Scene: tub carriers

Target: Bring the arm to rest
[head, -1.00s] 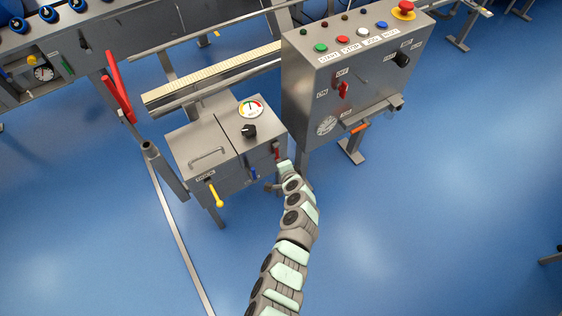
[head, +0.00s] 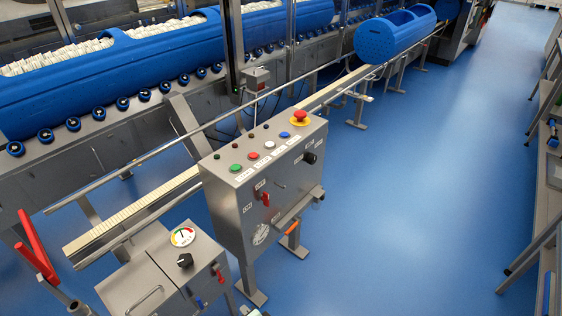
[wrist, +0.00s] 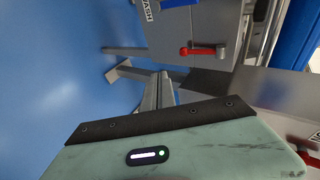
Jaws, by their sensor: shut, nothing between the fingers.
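My gripper (wrist: 158,82) shows in the wrist view, its two grey fingers together and empty. It is close to a grey metal cabinet face with a red lever (wrist: 202,50) and a blue lever (wrist: 178,3). The fingertips appear apart from both levers. In the head view my arm is almost wholly outside the picture, so its pose cannot be told there.
In the head view, a control box (head: 262,190) with coloured buttons stands beside a lower cabinet (head: 130,278) with a dial. A conveyor rail (head: 135,215) runs behind to a blue tub carrier (head: 397,35). Open blue floor (head: 400,190) lies to the right.

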